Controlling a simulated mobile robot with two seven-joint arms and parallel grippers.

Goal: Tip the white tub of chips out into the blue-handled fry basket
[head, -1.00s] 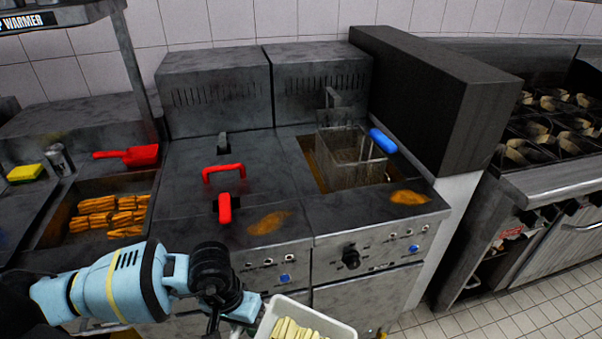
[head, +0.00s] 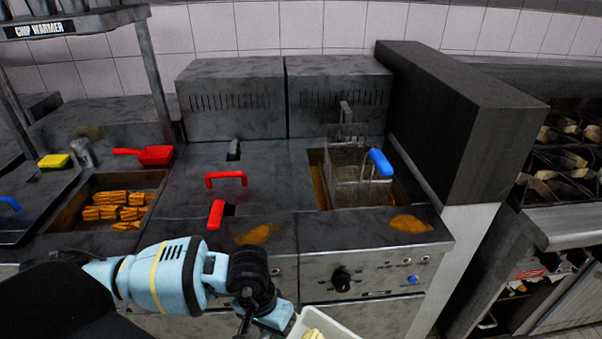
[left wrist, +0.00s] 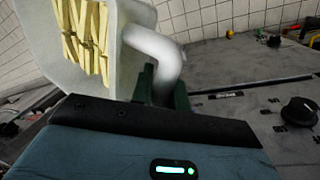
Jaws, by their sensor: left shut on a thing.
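The white tub (head: 330,325) with pale chips (head: 314,334) shows at the bottom edge of the head view, mostly cut off. In the left wrist view the tub (left wrist: 128,62) stands beyond my gripper with several chips (left wrist: 85,35) in it. My left gripper (left wrist: 165,88) is shut on the tub's white handle (left wrist: 160,60). In the head view the tub is in front of the fryer and below its top. The fry basket (head: 358,182), a wire basket with a blue handle (head: 381,162), sits in the right fryer well. My right gripper is not in view.
A red-handled lid (head: 226,180) covers the left fryer well. A tall dark partition (head: 455,120) stands right of the basket. Cooked chips lie in a bin (head: 160,178) at left, with a red scoop (head: 155,155) behind. Oily patches (head: 410,224) mark the fryer's front ledge.

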